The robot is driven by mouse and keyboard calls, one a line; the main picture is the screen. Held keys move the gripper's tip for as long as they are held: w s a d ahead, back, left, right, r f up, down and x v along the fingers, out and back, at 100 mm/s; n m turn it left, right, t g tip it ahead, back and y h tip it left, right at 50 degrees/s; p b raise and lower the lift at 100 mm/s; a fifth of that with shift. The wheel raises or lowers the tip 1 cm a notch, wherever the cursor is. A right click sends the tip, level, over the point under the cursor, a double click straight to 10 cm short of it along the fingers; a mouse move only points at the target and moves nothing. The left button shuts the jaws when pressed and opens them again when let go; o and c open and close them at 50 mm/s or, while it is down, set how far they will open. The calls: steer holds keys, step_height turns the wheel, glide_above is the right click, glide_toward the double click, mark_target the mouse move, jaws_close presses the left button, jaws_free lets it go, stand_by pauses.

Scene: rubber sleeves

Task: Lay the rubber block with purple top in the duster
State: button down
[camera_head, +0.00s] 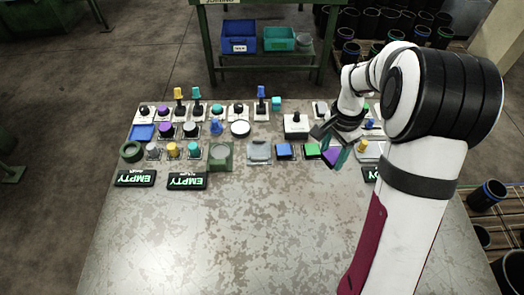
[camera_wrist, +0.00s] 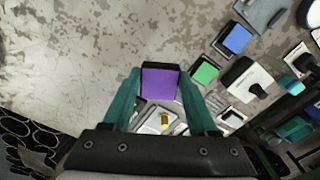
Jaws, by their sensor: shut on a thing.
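The rubber block with purple top (camera_wrist: 160,84) is between the green fingers of my gripper (camera_wrist: 163,90) in the wrist view. My gripper is shut on it. In the head view the purple top (camera_head: 332,156) shows below my gripper (camera_head: 335,148), right of the green-topped block. Whether the block is clear of the table is hard to tell. No thing is clearly marked as the duster. A grey shallow tray-like piece (camera_head: 259,152) and a green square holder (camera_head: 220,157) stand left of the blocks, both apart from my gripper.
A green-topped block (camera_head: 312,150) and a blue-topped block (camera_head: 283,151) stand left of my gripper. Several knobs, buttons and levers fill the rows behind. Black EMPTY signs (camera_head: 187,181) lie in front at left. The table's (camera_head: 220,245) front half is bare. My arm covers the right side.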

steer(key=w+a+m, duration=0.3)
steer(key=w+m, duration=0.2)
steer(key=m, duration=1.9)
glide_above(259, 149)
step_height(259, 149, down, 7)
steer(key=shift+d+r, duration=0.1)
steer(key=shift+r, duration=0.1)
steer(key=shift+f, duration=2.2)
steer(key=shift+c, duration=0.9)
jaws_free()
